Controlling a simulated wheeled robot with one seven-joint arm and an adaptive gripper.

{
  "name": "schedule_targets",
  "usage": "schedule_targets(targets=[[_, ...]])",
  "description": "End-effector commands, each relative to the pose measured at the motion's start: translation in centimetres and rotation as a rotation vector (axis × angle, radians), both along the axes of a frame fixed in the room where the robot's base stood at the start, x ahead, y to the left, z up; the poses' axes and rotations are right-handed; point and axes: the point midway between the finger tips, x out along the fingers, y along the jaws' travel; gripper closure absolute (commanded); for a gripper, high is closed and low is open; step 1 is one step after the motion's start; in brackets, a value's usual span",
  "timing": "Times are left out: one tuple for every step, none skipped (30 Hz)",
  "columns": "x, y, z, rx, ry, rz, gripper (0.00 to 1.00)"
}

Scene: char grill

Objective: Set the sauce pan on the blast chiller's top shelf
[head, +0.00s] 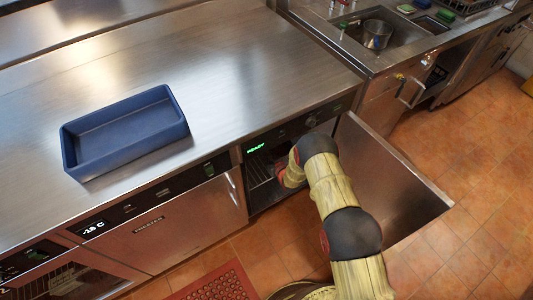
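The blast chiller (257,149) is under the counter, its panel lit with green text, and its door (385,185) stands wide open to the right. Wire shelf bars show inside its opening (262,172). My arm reaches into this opening from the front right. My gripper is hidden behind my wrist and the counter edge, so I cannot see its fingers or anything held in them. A round metal pot (377,34) sits in the sink at the top right; I cannot tell whether it is the sauce pan. No other pan shows.
A blue empty tray (125,132) lies on the steel counter (240,75). A red mat (215,285) lies on the tiled floor. The open door blocks the floor right of my arm.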

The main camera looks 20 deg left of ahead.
Motion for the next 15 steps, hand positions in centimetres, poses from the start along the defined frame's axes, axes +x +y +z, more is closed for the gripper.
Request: schedule_targets(targets=[[0.22, 0.12, 0.39, 0.003, -0.006, 0.001, 1.00], [0.21, 0.12, 0.38, 0.003, -0.006, 0.001, 1.00], [0.21, 0.12, 0.30, 0.003, -0.006, 0.001, 1.00], [0.21, 0.12, 0.22, 0.003, -0.006, 0.001, 1.00], [0.21, 0.12, 0.12, 0.003, -0.006, 0.001, 1.00], [-0.02, -0.01, -0.25, 0.000, 0.000, 0.000, 0.94], [-0.02, -0.01, -0.20, 0.000, 0.000, 0.000, 0.92], [-0.02, -0.01, -0.18, 0.000, 0.000, 0.000, 0.91], [-0.03, -0.02, -0.17, 0.000, 0.000, 0.000, 0.88], [-0.03, -0.02, -0.17, -0.001, 0.001, 0.000, 0.87], [-0.03, -0.02, -0.17, 0.000, 0.000, 0.000, 0.85], [-0.02, -0.02, -0.16, 0.000, 0.000, 0.000, 0.83], [-0.01, -0.01, -0.17, 0.000, 0.000, 0.000, 0.81], [-0.01, -0.02, -0.18, 0.000, 0.000, 0.000, 0.79], [-0.01, -0.02, -0.18, 0.000, 0.000, 0.000, 0.77]])
